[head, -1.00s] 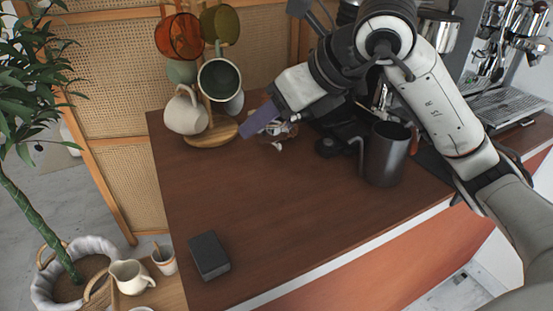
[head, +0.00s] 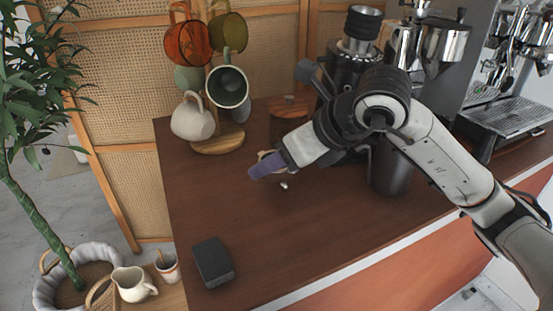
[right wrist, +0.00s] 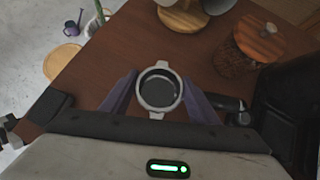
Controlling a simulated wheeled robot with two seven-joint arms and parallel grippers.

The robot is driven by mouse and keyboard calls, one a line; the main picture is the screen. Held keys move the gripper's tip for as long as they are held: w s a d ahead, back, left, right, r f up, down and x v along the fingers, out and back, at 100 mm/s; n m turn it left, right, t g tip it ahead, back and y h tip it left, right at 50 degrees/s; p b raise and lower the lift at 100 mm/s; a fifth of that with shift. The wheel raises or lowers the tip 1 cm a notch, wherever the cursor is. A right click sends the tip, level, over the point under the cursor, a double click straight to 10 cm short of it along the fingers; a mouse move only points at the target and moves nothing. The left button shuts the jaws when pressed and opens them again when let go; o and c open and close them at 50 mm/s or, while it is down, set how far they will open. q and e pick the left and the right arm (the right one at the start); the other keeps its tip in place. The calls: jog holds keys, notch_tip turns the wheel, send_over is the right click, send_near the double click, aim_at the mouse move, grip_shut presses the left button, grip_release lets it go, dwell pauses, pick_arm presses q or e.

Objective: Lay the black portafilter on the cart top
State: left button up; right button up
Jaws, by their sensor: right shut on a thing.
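My right gripper (head: 266,166) has purple fingers and hangs over the brown cart top (head: 330,240). It is shut on the portafilter, whose pale round rim and dark basket (right wrist: 160,90) show between the fingers in the right wrist view. In the head view the fingers hide most of the portafilter; a small shiny piece of it (head: 284,185) shows just below them. Its handle is not clearly visible. I cannot tell whether it touches the cart top. My left gripper is not in view.
A dark block (head: 212,262) lies near the front left edge. A mug tree with cups (head: 192,118) and a wooden-lidded jar (head: 289,118) stand behind. A dark metal pitcher (head: 392,170) stands right, partly behind my arm. The front middle is clear.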

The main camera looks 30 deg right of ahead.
jog(key=o, duration=1.7)
jog(key=shift+f, duration=0.1)
jog(key=shift+r+p, duration=0.45)
jog(key=shift+p, duration=0.05)
jog(key=v, duration=1.1)
jog(key=shift+s+r, duration=0.2)
jog(key=shift+s, duration=0.15)
jog(key=shift+d, duration=0.1)
